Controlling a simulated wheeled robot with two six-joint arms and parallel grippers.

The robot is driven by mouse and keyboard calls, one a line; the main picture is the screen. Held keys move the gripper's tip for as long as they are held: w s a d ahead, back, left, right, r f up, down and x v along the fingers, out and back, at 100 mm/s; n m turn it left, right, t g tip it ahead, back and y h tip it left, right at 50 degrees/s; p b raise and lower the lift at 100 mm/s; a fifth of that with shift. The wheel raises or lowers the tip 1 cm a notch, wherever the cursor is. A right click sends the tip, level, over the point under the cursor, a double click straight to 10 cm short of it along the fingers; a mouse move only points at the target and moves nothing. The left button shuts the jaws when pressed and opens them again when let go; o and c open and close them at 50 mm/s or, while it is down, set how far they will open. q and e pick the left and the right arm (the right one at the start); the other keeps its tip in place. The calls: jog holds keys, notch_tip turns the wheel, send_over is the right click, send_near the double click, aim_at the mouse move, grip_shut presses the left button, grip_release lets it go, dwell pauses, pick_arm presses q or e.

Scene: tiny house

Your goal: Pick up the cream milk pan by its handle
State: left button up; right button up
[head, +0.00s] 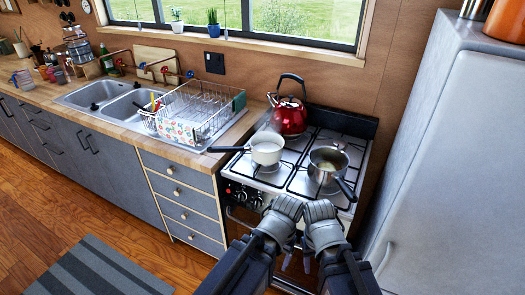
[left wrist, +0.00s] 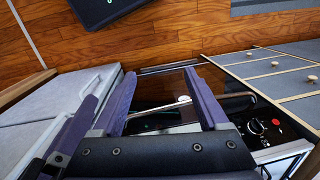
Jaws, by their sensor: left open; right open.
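The cream milk pan (head: 266,152) sits upright on the left side of the gas hob. Its dark handle (head: 226,149) points left, past the hob edge towards the wooden counter. Both arms are low in front of the cooker, with their grippers apart from the pan. My right gripper (head: 309,256) is open and empty, partly hidden by its own wrist. My left gripper is mostly hidden in the head view; in the left wrist view its fingers (left wrist: 157,88) are spread with nothing held, in front of the oven. The pan is not in the wrist view.
A steel saucepan (head: 328,168) stands right of the milk pan, its handle pointing to the lower right. A red kettle (head: 289,116) stands behind. A dish rack (head: 200,108) is on the counter to the left. The fridge (head: 450,165) closes off the right side.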

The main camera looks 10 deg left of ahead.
aim_at(221, 152)
pick_arm(q)
jog(key=shift+c, duration=0.4)
